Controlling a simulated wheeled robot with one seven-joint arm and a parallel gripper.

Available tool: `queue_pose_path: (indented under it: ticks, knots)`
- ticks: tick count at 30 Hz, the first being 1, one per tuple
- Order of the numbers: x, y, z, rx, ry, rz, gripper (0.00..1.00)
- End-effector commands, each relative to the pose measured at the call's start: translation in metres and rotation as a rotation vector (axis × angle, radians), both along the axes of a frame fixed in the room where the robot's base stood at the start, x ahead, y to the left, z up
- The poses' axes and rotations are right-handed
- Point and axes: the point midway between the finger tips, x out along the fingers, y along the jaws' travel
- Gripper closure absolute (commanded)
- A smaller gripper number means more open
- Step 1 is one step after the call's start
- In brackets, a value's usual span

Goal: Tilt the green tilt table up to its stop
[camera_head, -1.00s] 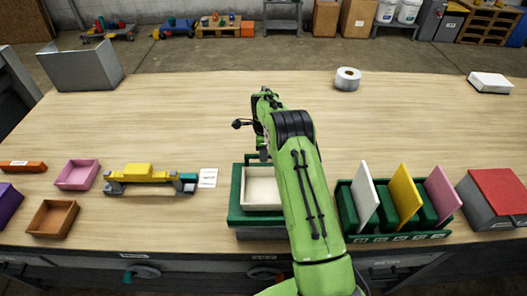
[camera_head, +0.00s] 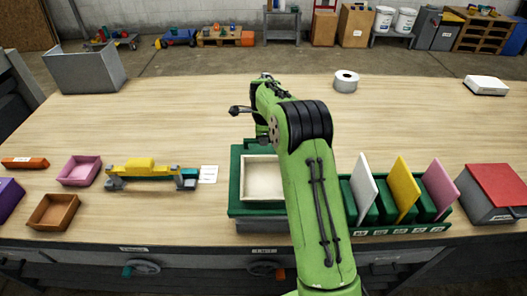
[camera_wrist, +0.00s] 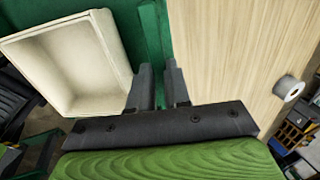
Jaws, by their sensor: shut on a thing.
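The green tilt table (camera_head: 236,185) stands near the front edge of the bench, with a cream open tray (camera_head: 264,178) on it. Its back edge looks raised above its front edge. My gripper (camera_head: 262,139) is at the back edge, partly hidden by my arm. In the wrist view, my gripper (camera_wrist: 159,84) is shut on the green edge of the table (camera_wrist: 149,32), beside the tray (camera_wrist: 75,65). The exact contact between the fingers is hard to see. My arm hides the right side of the table in the head view.
A green rack (camera_head: 400,231) with white, yellow and pink panels stands close on the right. A white roll (camera_head: 345,81) stands at the back. The bench middle behind the table is clear.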

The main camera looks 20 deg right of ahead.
Motion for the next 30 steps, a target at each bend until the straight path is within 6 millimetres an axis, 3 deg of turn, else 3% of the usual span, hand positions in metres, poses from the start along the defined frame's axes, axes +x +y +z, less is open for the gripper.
queue_pose_path:
  ticks: [1, 10, 11, 16, 25, 30]
  knots:
    - [-0.007, 0.004, 0.003, 0.009, 0.028, 0.0, 1.0]
    - [-0.009, 0.004, 0.003, 0.011, 0.032, 0.0, 1.0]
    - [-0.009, 0.004, 0.003, 0.012, 0.033, 0.0, 0.81]
    - [-0.008, 0.004, 0.003, 0.011, 0.032, 0.0, 0.57]
    - [-0.008, 0.004, 0.007, 0.01, 0.027, 0.001, 0.57]
    - [-0.015, 0.007, 0.04, 0.008, 0.023, 0.001, 0.57]
